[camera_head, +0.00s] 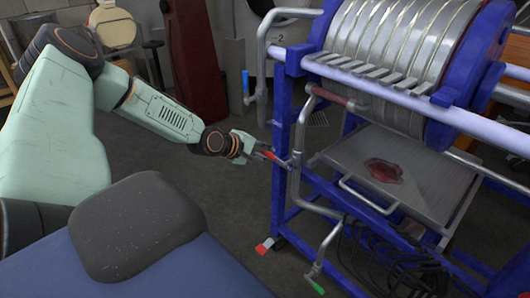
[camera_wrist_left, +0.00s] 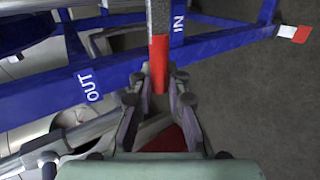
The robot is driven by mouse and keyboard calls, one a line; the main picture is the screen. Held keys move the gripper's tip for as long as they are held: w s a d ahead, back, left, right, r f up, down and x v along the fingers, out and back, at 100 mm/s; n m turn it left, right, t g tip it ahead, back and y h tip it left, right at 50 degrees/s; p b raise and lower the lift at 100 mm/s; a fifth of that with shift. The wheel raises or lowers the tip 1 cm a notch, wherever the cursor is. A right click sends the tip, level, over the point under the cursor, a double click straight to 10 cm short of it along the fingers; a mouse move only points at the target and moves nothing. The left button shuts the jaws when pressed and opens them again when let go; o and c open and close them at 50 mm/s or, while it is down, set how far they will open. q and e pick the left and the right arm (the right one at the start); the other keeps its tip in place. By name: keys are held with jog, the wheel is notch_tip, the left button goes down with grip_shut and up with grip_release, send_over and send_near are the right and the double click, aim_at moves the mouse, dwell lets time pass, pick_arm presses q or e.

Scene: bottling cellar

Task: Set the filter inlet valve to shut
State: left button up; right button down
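The red valve handle (camera_head: 268,155) sticks out from the blue filter frame toward the left, near mid-height of the frame's near post. In the left wrist view the same red handle (camera_wrist_left: 159,65) runs down from its grey stem at the top, beside the "IN" lettering (camera_wrist_left: 178,25) on the frame. The "OUT" lettering (camera_wrist_left: 89,88) is on a rail to the left. My left gripper (camera_head: 262,150) is at the handle's free end. In the left wrist view its fingers (camera_wrist_left: 159,78) stand close on both sides of the handle and appear closed on it. My right gripper is not in view.
A green-tipped lever (camera_head: 317,286) hangs low on the frame, and a blue-tipped lever (camera_head: 246,82) stands upper left. A drip tray (camera_head: 435,190) with a red stain lies below the plate pack (camera_head: 400,40). Dark hoses (camera_head: 400,265) lie beneath. Bare floor is left of the frame.

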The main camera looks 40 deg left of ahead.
pick_arm(q)
jog(key=o, duration=0.4)
jog(key=shift+s+f, duration=0.1)
jog(key=shift+s, duration=0.05)
jog(key=shift+o, duration=0.3)
